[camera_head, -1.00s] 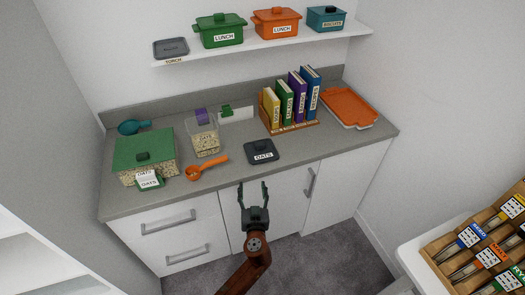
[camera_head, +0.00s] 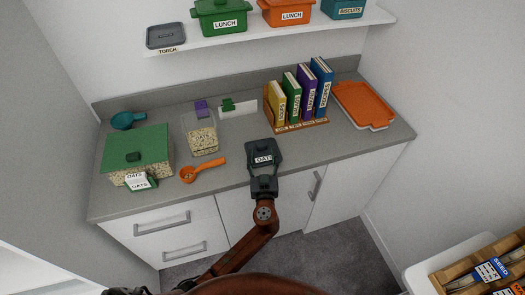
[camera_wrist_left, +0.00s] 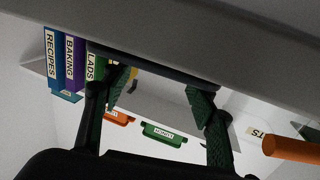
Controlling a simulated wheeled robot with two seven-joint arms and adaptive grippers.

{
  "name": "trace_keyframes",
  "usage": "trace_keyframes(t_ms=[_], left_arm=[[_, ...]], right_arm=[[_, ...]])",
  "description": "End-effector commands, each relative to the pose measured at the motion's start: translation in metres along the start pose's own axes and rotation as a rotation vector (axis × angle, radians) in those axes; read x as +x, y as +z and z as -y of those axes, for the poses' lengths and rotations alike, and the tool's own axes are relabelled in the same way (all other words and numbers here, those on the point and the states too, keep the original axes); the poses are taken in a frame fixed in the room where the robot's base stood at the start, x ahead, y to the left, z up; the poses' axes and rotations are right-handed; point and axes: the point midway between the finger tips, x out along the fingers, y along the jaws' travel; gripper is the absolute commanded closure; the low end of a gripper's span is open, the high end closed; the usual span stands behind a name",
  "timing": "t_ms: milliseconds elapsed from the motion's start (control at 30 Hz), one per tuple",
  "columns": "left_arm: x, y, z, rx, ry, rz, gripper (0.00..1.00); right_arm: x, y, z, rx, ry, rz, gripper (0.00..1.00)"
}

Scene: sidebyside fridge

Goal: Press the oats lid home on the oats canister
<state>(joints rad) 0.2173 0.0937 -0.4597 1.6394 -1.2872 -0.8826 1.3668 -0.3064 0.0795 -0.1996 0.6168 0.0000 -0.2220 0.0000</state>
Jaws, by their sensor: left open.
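The oats lid (camera_head: 263,147), a dark grey square labelled OATS, is at the counter's front part. Its dark edge (camera_wrist_left: 155,65) shows in the left wrist view. My left gripper (camera_head: 264,166) is open, with one finger at each side of the lid; whether they touch it I cannot tell. The fingers (camera_wrist_left: 160,95) also show in the left wrist view. A clear oats canister (camera_head: 201,135) stands open at left of the lid, partly filled with oats. My right gripper is not in view.
A green-lidded box (camera_head: 137,150) of oats stands at left. Books (camera_head: 300,95) in a rack stand behind the lid, and an orange tray (camera_head: 362,104) lies at right. A shelf (camera_head: 250,37) overhangs the back.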

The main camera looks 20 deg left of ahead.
Motion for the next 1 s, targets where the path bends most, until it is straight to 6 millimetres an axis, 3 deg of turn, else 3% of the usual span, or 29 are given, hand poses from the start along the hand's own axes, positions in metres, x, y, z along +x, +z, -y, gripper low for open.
trace_keyframes(t_ms=[333, 667, 1000], left_arm=[[0.046, 0.002, 0.000, 0.002, -0.001, -0.001, 0.47], [0.053, 0.003, 0.003, 0.000, -0.004, 0.001, 0.48], [0.052, 0.003, 0.002, 0.000, -0.004, 0.001, 0.71]], right_arm=[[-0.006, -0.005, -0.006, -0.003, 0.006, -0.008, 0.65], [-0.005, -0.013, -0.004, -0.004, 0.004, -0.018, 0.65], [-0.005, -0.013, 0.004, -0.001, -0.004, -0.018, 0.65]])
